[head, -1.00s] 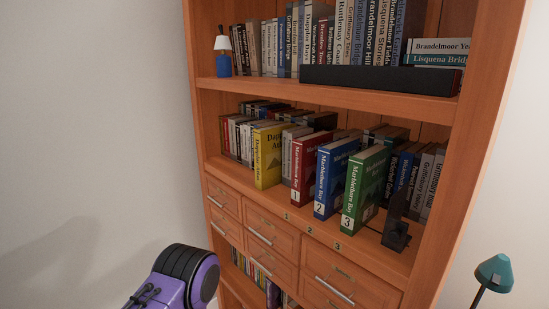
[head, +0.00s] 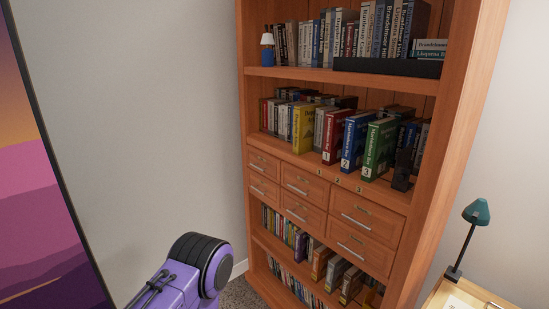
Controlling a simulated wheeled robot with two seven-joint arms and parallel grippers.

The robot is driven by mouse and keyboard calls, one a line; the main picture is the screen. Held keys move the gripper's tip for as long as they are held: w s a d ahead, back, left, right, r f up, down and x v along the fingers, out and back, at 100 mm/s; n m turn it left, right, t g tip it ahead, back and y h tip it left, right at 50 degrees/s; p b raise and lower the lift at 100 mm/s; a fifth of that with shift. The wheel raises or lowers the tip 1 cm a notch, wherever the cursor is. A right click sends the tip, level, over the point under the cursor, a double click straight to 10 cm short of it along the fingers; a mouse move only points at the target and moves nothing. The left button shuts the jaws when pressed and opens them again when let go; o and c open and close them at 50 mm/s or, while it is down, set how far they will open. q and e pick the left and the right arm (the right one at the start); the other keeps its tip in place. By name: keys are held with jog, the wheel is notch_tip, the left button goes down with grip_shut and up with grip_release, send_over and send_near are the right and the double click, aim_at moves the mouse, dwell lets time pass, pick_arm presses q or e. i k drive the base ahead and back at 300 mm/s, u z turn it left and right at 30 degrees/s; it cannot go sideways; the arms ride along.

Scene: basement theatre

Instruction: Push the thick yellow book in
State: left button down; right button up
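The thick yellow book (head: 302,130) stands upright on the middle shelf of the wooden bookcase in the head view. Its spine juts out toward the shelf's front edge, further than the thinner books to its left. The thick red book (head: 331,141), blue book (head: 353,145) and green book (head: 378,150) stand to its right and also jut out. A purple and black part of my arm shows at the bottom left, well apart from the bookcase. Neither gripper is in view.
The bookcase (head: 254,200) has small drawers (head: 310,187) below that shelf and books above and below. A dark bookend (head: 402,172) stands right of the green book. A green desk lamp (head: 476,212) stands on a table at the right. A colourful picture (head: 45,190) hangs at the left.

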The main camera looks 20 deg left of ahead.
aim_at(304, 115)
jog(key=z, duration=0.5)
jog(key=k, duration=0.2)
jog(key=u, duration=1.5)
jog(key=i, duration=1.5)
jog(key=z, duration=0.75)
